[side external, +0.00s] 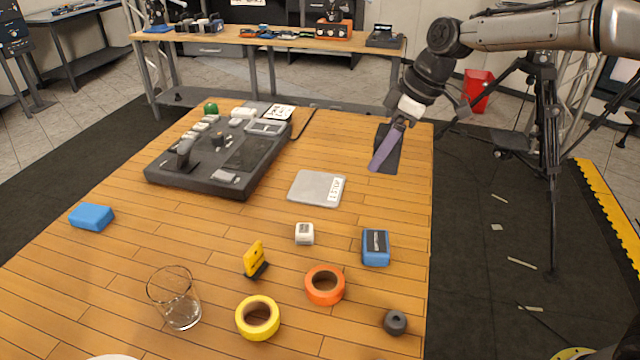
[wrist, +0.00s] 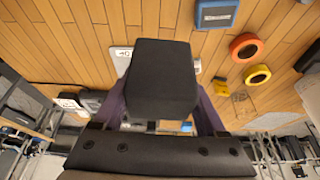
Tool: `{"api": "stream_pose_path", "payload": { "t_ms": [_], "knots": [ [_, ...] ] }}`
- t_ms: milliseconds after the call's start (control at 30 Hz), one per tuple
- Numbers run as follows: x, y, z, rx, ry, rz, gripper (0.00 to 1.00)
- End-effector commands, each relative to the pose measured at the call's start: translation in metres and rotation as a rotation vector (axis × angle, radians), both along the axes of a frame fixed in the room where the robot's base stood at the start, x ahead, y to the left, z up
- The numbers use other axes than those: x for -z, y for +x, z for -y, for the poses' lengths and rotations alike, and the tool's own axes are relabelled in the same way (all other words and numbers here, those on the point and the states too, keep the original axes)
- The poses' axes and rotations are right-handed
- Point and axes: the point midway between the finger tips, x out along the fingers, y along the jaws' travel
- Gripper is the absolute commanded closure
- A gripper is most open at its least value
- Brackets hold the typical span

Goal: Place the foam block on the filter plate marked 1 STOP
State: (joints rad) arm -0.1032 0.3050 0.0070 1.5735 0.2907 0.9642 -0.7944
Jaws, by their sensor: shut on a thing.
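My gripper (side external: 387,148) is shut on a dark foam block (side external: 393,159), with its purple fingers on either side of it. In the wrist view the block (wrist: 163,78) fills the middle, between the fingers of my gripper (wrist: 160,108). The filter plate (side external: 312,187) is a flat grey square with a white label reading 1 STOP, lying on the wooden table. The block is to the right of the plate in the side view and appears raised; its exact height is unclear. In the wrist view the plate (wrist: 121,58) is partly hidden behind the block. Its top looks bare.
A black console (side external: 215,155) stands left of the plate. In front are a white cube (side external: 304,234), blue box (side external: 376,247), orange tape (side external: 325,285), yellow tape (side external: 258,318), yellow clip (side external: 254,260) and glass (side external: 174,297). A blue block (side external: 92,217) lies left.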

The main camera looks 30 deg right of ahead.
Motion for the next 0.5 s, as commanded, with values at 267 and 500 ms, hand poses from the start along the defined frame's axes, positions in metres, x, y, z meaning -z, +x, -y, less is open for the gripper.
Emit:
{"api": "stream_pose_path", "payload": {
  "t_ms": [267,500],
  "knots": [
    [0.016,0.034,-0.018,-0.020,0.000,0.001,0.78],
    [0.037,0.080,-0.029,-0.021,0.001,0.002,0.78]
  ]
}}
